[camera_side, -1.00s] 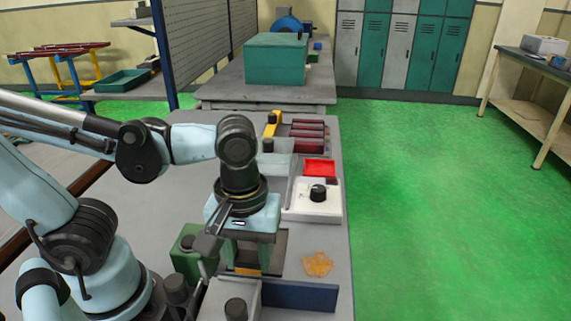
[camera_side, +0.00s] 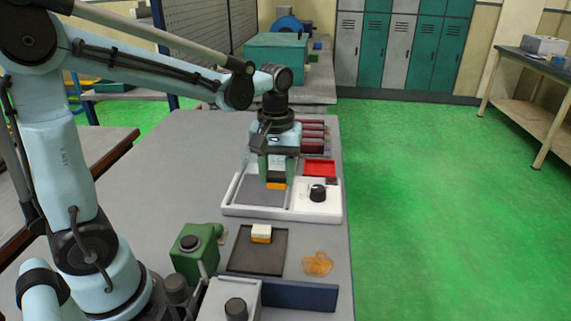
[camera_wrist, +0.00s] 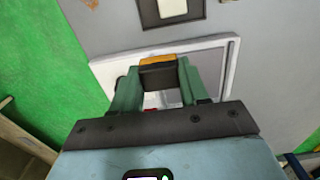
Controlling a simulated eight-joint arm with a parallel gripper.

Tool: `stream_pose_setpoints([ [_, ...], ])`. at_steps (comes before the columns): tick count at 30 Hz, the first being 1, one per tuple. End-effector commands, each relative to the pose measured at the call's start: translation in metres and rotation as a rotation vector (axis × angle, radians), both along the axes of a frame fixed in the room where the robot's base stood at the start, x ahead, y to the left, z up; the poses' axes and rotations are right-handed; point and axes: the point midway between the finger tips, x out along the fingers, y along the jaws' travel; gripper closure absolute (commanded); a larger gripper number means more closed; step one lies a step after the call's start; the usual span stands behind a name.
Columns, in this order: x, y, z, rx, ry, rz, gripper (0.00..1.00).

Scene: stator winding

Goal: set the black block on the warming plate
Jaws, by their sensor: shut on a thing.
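My gripper (camera_side: 276,178) is shut on the black block (camera_wrist: 158,76), which has an orange edge and sits between the green fingers in the wrist view. In the side view only its orange edge (camera_side: 276,186) shows clearly below the fingers. The warming plate (camera_side: 256,196) is a grey surface in a white frame, with a white control box and black knob (camera_side: 318,192) on its right. The block is over the far right part of the grey surface. I cannot tell whether it touches the surface or hangs just above it.
A dark tray (camera_side: 246,262) nearer the camera holds a cream-and-orange block (camera_side: 261,232). A green device (camera_side: 196,248) stands left of it, an orange blob (camera_side: 317,263) right. A red tray (camera_side: 320,168) and dark red bars (camera_side: 314,133) lie behind the plate.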

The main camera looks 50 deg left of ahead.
Motion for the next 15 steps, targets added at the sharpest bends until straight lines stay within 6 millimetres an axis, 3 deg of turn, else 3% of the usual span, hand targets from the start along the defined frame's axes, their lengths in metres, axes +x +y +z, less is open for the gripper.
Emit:
stream_pose_setpoints([
  [1,0.009,0.021,-0.004,0.000,0.000,0.012,0.86],
  [6,0.023,0.071,-0.014,0.000,0.000,0.009,0.86],
  [10,0.026,0.092,-0.019,0.000,0.000,0.006,0.86],
  [15,0.027,0.100,-0.025,0.000,0.000,0.003,0.86],
])
